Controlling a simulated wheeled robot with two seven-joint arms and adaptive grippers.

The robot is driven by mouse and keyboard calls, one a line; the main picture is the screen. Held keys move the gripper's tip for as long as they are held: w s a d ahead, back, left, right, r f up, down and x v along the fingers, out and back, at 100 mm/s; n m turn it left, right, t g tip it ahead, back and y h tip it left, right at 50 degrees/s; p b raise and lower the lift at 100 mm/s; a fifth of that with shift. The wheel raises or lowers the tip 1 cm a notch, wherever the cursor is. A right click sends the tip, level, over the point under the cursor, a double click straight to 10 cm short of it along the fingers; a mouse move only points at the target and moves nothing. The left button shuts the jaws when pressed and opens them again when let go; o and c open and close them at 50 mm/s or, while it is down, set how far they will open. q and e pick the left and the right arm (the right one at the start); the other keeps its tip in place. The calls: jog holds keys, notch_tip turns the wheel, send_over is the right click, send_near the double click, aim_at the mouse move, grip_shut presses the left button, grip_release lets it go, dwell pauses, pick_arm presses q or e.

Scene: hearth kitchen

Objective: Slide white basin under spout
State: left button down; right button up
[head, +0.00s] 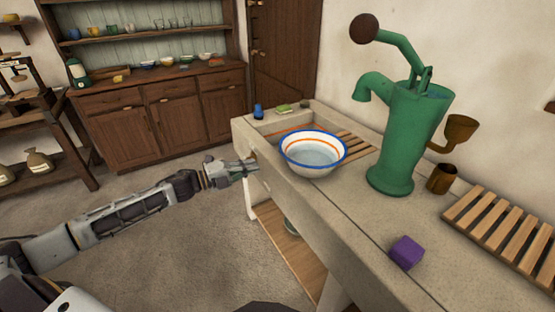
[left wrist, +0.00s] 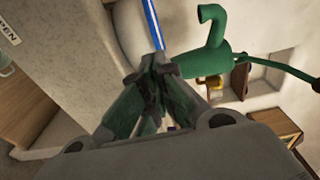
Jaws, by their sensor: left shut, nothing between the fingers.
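The white basin (head: 312,168) has a blue rim and an orange stripe, and sits upright on the stone counter near its front edge. The green pump (head: 397,140) stands to its right, with its spout (head: 362,92) above and to the right of the basin. My left gripper (head: 254,166) is shut and empty, just left of the basin at the counter's front edge. In the left wrist view the shut fingers (left wrist: 160,75) point toward the basin (left wrist: 130,30), whose blue rim is partly in view; whether they touch cannot be told. My right gripper is not in view.
A purple block (head: 407,252) lies on the counter near the front. A brown cup (head: 441,179) and a wooden rack (head: 508,228) are to the right of the pump. A blue bottle (head: 258,112) and a green sponge (head: 283,109) stand at the far end. The counter between basin and pump is clear.

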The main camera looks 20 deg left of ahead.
pick_arm(q)
jog(key=x, duration=1)
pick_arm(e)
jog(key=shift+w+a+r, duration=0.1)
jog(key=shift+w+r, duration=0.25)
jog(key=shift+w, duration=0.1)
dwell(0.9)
pick_arm(q)
jog(key=shift+w+d, duration=0.15)
jog(key=shift+d, duration=0.05)
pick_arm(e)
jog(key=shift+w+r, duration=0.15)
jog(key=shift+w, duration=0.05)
